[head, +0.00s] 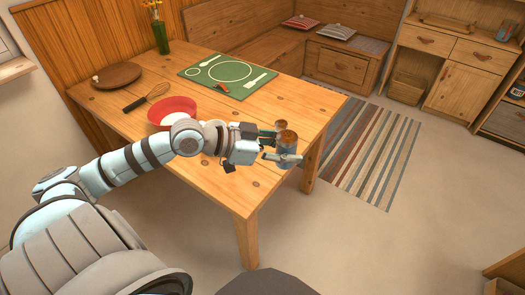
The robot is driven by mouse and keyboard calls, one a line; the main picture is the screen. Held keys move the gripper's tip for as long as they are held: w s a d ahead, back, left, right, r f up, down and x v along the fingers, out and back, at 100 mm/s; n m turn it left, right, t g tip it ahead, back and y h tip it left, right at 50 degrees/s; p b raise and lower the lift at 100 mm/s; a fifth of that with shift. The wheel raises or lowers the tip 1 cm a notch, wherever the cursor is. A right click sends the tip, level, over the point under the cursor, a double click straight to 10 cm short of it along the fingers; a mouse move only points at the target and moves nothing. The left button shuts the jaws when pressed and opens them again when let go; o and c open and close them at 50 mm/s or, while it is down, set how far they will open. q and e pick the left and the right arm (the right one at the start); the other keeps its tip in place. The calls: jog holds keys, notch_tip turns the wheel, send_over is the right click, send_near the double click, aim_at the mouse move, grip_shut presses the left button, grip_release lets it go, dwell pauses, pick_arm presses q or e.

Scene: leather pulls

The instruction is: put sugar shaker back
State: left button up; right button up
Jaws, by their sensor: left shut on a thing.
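My left gripper (279,146) reaches over the right part of the wooden table and is shut on a blue-grey shaker with a brown top (288,138), which looks like the sugar shaker. It looks roughly upright near the table's right edge; I cannot tell whether it touches the table. A second, similar brown-topped container (281,125) shows just behind it, partly hidden. My right gripper is not in view.
A striped rug (365,150) and open floor lie to the right. Drawers (425,42) stand behind.

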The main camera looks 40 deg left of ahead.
pick_arm(q)
jog(key=w+a+f+n+t+y+p, duration=0.1)
jog(key=w+a+n+y+p, duration=0.1)
jog(key=w+a+n+y, duration=0.5)
jog(key=w+a+f+n+t+y+p, duration=0.1)
jog(key=w+a+n+t+y+p, duration=0.3)
jog(key=a, duration=0.7)
pick_arm(e)
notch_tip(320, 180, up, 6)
jog(key=b, duration=0.1)
pick_arm(q)
notch_tip(320, 180, down, 20)
jog(key=m+g+b, duration=0.1)
jog(key=b, duration=0.3)
jog(key=m+g+h+b, duration=0.1)
jog(key=b, duration=0.4)
jog(key=shift+w+d+f+h, duration=0.1)
jog(key=shift+w+d+h, duration=0.05)
jog(key=shift+h, duration=0.15)
jog(key=o, duration=1.3)
jog(key=shift+c, duration=0.2)
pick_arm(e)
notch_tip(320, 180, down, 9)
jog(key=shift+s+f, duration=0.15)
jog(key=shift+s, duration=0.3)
